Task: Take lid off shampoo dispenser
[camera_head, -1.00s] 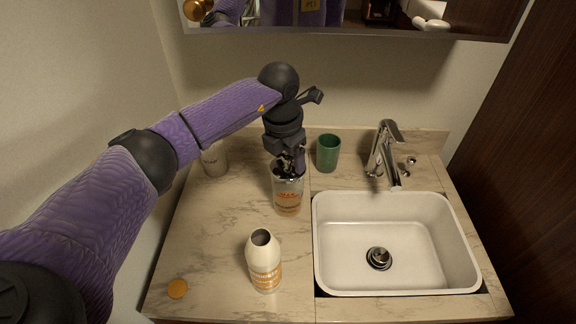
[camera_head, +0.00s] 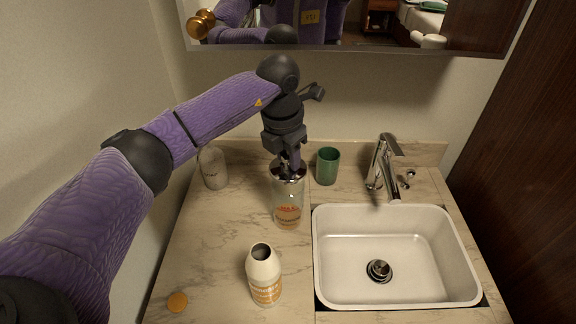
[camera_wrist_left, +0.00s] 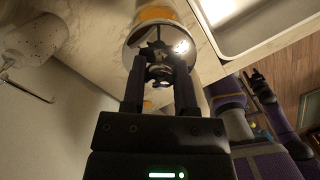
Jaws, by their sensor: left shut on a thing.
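The shampoo dispenser (camera_head: 287,207) is a clear bottle with orange print, upright on the counter left of the sink. Its shiny metal lid (camera_head: 288,174) is at the top, under my left gripper (camera_head: 290,162). The left gripper points down and is shut on the lid's dark pump part, which shows between the fingers in the left wrist view (camera_wrist_left: 160,72). I cannot tell whether the lid sits on the bottle's neck or slightly above it. The bottle's orange label (camera_wrist_left: 155,14) shows beyond the lid there.
An open white bottle (camera_head: 264,278) stands in front, with an orange cap (camera_head: 177,301) to its left. A green cup (camera_head: 327,166) and the faucet (camera_head: 383,163) are right of the gripper. The sink (camera_head: 345,300) is at right.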

